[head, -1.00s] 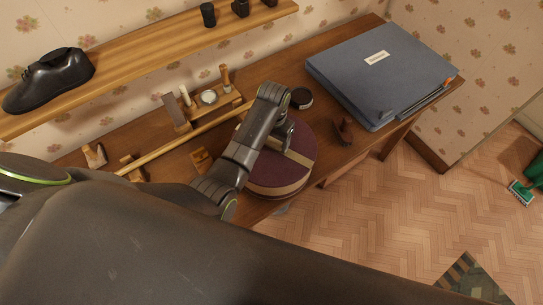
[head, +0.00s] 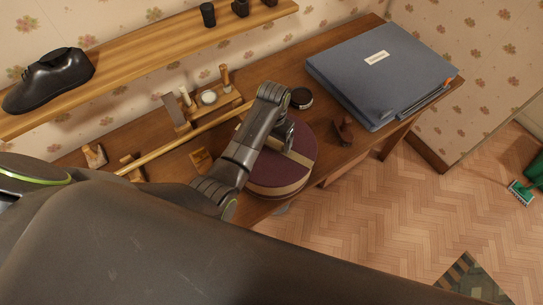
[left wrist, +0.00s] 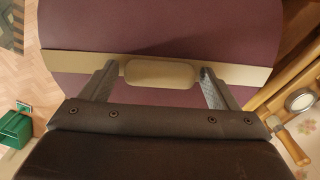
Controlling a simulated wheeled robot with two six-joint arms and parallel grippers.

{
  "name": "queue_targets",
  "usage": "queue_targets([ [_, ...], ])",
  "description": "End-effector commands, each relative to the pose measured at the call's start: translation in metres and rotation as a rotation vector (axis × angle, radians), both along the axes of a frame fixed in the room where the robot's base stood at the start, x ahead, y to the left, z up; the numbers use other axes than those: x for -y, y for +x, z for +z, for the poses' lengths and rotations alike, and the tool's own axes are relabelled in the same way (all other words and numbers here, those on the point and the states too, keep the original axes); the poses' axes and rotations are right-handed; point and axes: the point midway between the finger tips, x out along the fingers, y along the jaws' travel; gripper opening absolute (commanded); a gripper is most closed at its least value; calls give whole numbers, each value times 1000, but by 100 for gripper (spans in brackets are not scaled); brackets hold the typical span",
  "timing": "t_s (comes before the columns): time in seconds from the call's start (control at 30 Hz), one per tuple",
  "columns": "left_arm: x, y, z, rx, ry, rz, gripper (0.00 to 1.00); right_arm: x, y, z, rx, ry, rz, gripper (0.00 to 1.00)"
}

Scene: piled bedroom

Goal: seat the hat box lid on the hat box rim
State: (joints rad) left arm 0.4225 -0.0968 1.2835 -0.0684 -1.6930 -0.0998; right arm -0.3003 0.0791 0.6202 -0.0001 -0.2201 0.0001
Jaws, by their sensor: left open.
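The hat box lid (head: 298,140) is a round maroon disc with a beige strap across its top. It lies on top of the hat box (head: 277,192), on the desk's front part; it looks level, but I cannot tell how closely it sits all round. My left gripper (head: 287,147) is over the lid from above and hides part of it. In the left wrist view the lid (left wrist: 165,25) fills the top, and the open fingers (left wrist: 160,80) stand either side of its beige handle (left wrist: 160,73), with gaps visible. My right gripper does not show.
A blue case (head: 345,60) lies on the desk (head: 275,70) to the right. A dark round tin (head: 301,98) and a small brown object (head: 344,130) are close to the box. A long wooden stick (head: 185,137) and a wooden rack (head: 208,108) lie behind.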

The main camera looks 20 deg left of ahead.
Motion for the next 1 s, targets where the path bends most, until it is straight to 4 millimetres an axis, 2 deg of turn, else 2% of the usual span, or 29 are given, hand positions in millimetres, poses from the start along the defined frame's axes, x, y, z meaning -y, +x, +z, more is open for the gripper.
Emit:
queue_targets([
  [1.0,0,0,30,1,0,0,82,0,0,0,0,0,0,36],
])
